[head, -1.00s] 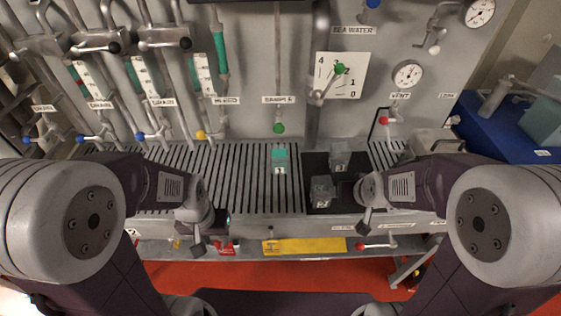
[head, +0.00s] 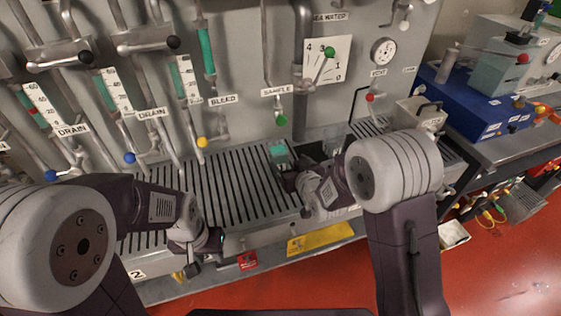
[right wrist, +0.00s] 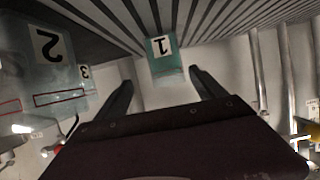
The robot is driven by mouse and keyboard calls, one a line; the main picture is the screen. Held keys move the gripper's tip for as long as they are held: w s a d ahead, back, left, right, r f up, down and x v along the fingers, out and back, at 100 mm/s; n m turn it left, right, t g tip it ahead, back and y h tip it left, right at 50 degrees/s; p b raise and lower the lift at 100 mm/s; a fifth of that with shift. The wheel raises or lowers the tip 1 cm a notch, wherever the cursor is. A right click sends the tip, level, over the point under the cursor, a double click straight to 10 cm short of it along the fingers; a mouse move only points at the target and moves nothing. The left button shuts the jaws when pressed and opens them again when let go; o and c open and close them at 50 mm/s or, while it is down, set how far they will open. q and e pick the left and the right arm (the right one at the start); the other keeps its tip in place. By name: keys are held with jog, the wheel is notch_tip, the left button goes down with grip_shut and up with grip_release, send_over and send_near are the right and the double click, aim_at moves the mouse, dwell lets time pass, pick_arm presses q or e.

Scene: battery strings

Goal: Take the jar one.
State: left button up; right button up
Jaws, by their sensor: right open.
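Jar one (head: 279,152) is a small teal jar standing on the slatted grating under the sample tap. In the right wrist view, jar one (right wrist: 164,58) shows its label 1 and lies ahead of the two fingers, centred between them. My right gripper (head: 288,181) is just in front of the jar in the head view. In the right wrist view the right gripper (right wrist: 160,82) is open, with nothing clearly held. My left gripper (head: 208,246) hangs by the front edge of the grating, away from the jar; its jaws are too small to judge.
A blue box (head: 468,100) is on the right bench. The grating (head: 225,190) left of jar one is bare.

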aim_at(276, 151)
jog(key=w+a, duration=0.1)
jog(key=w+a+f, duration=0.1)
jog(key=w, duration=0.1)
jog(key=shift+a, duration=0.15)
jog(key=shift+w+f, duration=0.2)
jog(key=shift+w, duration=0.15)
jog(key=x, duration=0.4)
jog(key=shift+s+a, duration=0.1)
jog(key=shift+a, duration=0.05)
jog(key=shift+w+f, duration=0.2)
jog(key=shift+w, duration=0.15)
pick_arm(q)
jog(key=shift+s+a+r, duration=0.1)
jog(key=shift+a+r, duration=0.15)
jog(key=shift+a, duration=0.05)
pick_arm(e)
jog(key=shift+s, duration=0.1)
jog(key=c, duration=0.4)
jog(key=shift+r, duration=0.1)
grip_shut()
jog(key=shift+r, duration=0.1)
